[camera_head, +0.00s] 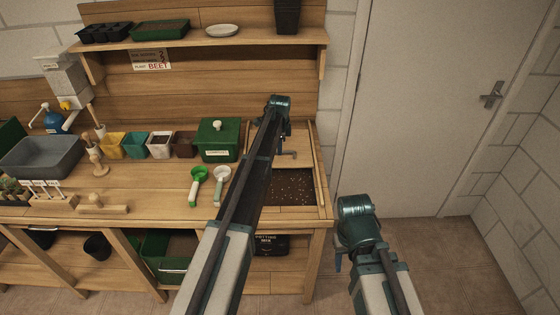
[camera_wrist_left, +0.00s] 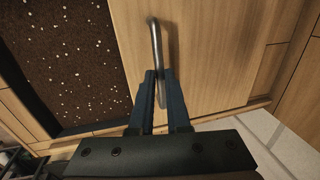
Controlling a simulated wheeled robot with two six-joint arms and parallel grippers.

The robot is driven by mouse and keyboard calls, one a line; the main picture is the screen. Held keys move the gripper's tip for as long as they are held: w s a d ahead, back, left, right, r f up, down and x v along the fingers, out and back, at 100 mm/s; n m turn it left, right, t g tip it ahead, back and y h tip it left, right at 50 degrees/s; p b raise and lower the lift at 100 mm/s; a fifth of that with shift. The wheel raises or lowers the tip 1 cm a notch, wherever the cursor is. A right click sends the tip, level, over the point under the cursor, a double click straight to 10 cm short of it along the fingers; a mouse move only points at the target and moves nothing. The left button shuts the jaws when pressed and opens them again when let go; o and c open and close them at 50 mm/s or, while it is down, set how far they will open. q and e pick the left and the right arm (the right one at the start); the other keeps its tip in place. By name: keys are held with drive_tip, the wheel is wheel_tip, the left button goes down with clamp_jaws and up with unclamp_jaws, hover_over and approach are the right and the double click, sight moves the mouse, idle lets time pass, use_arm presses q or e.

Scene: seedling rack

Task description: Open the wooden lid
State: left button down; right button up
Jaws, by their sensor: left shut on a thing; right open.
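The wooden lid (camera_wrist_left: 205,55) is a flat panel with a grey metal bar handle (camera_wrist_left: 156,45). In the head view the lid (camera_head: 297,138) lies at the back of a recess in the bench, partly hidden behind my left arm. The front of the recess is open and shows dark soil with white specks (camera_head: 290,187). My left gripper (camera_wrist_left: 161,80) is shut on the handle, seen clearly in the left wrist view. My right gripper (camera_head: 341,258) is apart from the bench, low at its right, open and empty.
A green box with a lid (camera_head: 219,139) stands left of the recess. Two scoops, one green (camera_head: 196,185) and one white (camera_head: 220,182), lie on the bench. Wooden rails (camera_head: 321,170) edge the recess. Free floor lies right of the bench, before a door (camera_head: 420,110).

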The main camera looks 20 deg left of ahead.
use_arm(q)
drive_tip(key=shift+w+a, duration=0.3)
drive_tip(key=shift+w, duration=0.65)
drive_tip(key=shift+w+a, duration=0.25)
drive_tip(key=shift+w, duration=0.7)
drive_tip(key=c, duration=0.9)
unclamp_jaws()
drive_tip(key=shift+r, duration=0.1)
drive_tip(key=s+r+p, duration=0.1)
drive_tip(key=r+p, duration=0.8)
drive_tip(key=s+r+p, duration=0.1)
drive_tip(key=r+p, duration=0.3)
drive_tip(key=shift+s+d+r+p, duration=0.2)
drive_tip(key=shift+s+d+p, duration=0.1)
drive_tip(key=shift+d, duration=0.1)
